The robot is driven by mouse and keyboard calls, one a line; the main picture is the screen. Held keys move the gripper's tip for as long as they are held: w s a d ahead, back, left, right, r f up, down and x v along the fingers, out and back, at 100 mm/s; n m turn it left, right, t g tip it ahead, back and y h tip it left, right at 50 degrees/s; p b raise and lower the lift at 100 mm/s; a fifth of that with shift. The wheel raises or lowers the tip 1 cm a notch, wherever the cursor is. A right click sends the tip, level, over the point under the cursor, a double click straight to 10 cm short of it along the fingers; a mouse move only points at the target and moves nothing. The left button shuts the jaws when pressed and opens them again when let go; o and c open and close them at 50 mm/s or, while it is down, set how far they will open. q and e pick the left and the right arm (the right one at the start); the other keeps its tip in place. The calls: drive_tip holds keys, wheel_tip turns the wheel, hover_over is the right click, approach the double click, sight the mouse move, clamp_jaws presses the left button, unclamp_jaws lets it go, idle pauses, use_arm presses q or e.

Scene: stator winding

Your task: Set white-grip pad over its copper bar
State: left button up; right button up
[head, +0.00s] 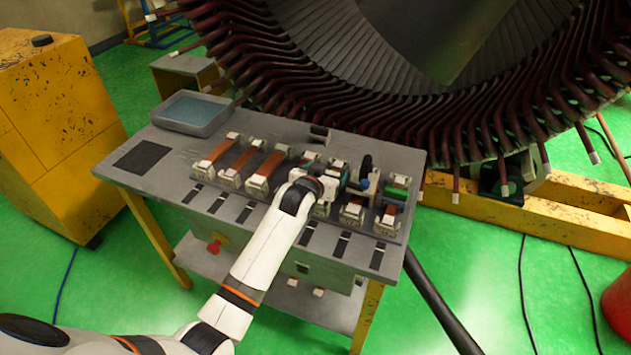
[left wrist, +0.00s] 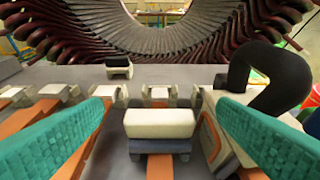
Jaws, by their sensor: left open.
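The white-grip pad (left wrist: 158,123) has a pale block on a dark base. In the left wrist view it stands in the middle, between my fingers, above a copper bar (left wrist: 160,166) that shows in front of it. I cannot tell whether its base touches the bar. My left gripper (left wrist: 158,130) is open, with one teal finger on each side of the pad and visible gaps between. In the head view my left gripper (head: 327,186) is over the right half of the fixture row, and my wrist hides the pad. My right gripper is not in view.
A black curved handle (left wrist: 275,78) rises close by my right-hand finger. More copper bars (head: 268,167) lie in holders to the left. A black-topped block (head: 319,131) stands behind, and a green piece (head: 397,193) lies right.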

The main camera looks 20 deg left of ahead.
use_arm(q)
drive_tip(key=b+v, duration=0.1)
drive_tip(key=v, duration=0.9)
drive_tip(key=s+f+m+g, duration=0.1)
drive_tip(key=s+f+g, duration=0.25)
drive_tip(key=s, duration=0.75)
drive_tip(key=s+f+g, duration=0.3)
drive_tip(key=s+f, duration=0.2)
drive_tip(key=s, duration=0.5)
drive_tip(key=s+f+m+g, duration=0.1)
drive_tip(key=s+f+g, duration=0.3)
drive_tip(key=s, duration=0.7)
wheel_tip(320, 180, down, 26)
drive_tip(key=s, duration=0.1)
drive_tip(key=s+a+f+g, duration=0.2)
drive_tip(key=s+a+f, duration=0.1)
drive_tip(key=s+f, duration=1.2)
drive_tip(key=shift+s+f, duration=0.3)
drive_tip(key=shift+s, duration=0.45)
drive_tip(key=shift+a, duration=0.1)
